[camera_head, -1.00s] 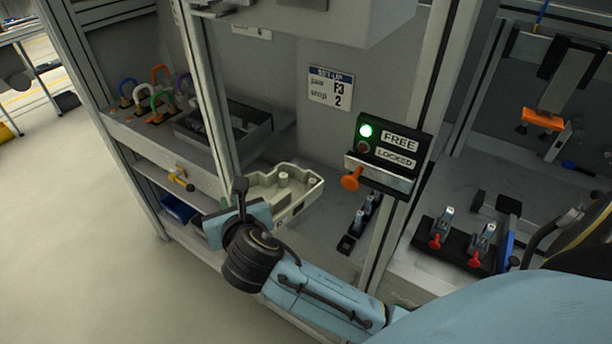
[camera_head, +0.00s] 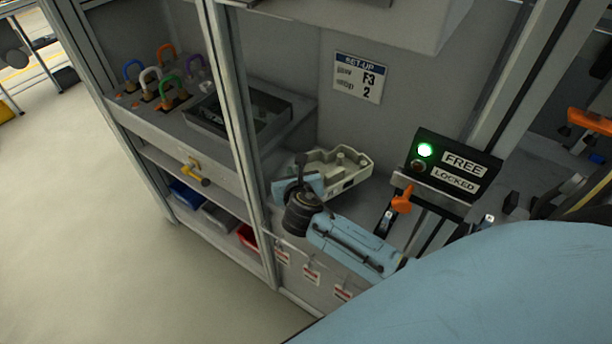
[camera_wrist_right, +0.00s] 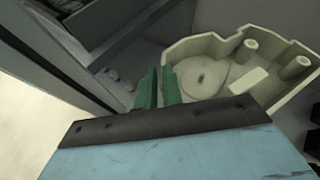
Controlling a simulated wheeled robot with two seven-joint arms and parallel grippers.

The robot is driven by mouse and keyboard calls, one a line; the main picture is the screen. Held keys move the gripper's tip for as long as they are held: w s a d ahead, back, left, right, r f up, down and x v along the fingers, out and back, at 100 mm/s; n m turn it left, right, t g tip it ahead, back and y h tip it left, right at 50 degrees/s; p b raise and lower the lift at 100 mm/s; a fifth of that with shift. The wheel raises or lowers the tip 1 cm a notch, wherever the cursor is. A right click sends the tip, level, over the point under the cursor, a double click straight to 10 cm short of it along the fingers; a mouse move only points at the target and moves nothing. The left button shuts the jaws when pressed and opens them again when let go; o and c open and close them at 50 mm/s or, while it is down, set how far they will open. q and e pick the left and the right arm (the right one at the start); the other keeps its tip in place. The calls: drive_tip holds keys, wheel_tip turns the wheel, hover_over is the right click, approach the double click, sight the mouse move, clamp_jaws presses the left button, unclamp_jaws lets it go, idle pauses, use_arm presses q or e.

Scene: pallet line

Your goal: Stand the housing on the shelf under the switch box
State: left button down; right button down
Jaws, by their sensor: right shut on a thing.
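The housing (camera_head: 346,163) is a cream, open-topped tray-like casting with round bosses inside. My right gripper (camera_head: 304,182) is shut on its near left wall. In the right wrist view the green fingers (camera_wrist_right: 159,88) are closed at the left edge of the housing (camera_wrist_right: 225,70), which has its open side up. The grey shelf (camera_head: 371,205) lies below and behind the housing. I cannot tell whether the housing touches it. A large grey box (camera_head: 375,18), perhaps the switch box, hangs above. My left gripper is not in view.
A FREE/LOCKED panel (camera_head: 456,166) with a lit green lamp and an orange handle (camera_head: 402,199) stands right of the housing. An upright post (camera_head: 238,115) and a dark grey bin (camera_head: 237,112) are left. Coloured padlocks (camera_head: 160,75) stand farther left. A set-up sign (camera_head: 360,78) is on the back wall.

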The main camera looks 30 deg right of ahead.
drive_tip(key=shift+f, duration=0.9)
drive_tip(key=shift+f+b, duration=0.35)
drive_tip(key=shift+f, duration=0.2)
wheel_tip(320, 180, down, 3)
drive_tip(key=shift+f+b, duration=0.2)
drive_tip(key=shift+b, duration=0.45)
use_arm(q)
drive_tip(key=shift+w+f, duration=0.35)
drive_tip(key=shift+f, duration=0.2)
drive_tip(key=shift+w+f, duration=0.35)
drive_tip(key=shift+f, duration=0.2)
use_arm(e)
drive_tip(key=shift+r, duration=0.1)
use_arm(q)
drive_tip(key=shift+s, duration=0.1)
use_arm(e)
drive_tip(key=c, duration=1.5)
unclamp_jaws()
drive_tip(key=shift+c, duration=0.2)
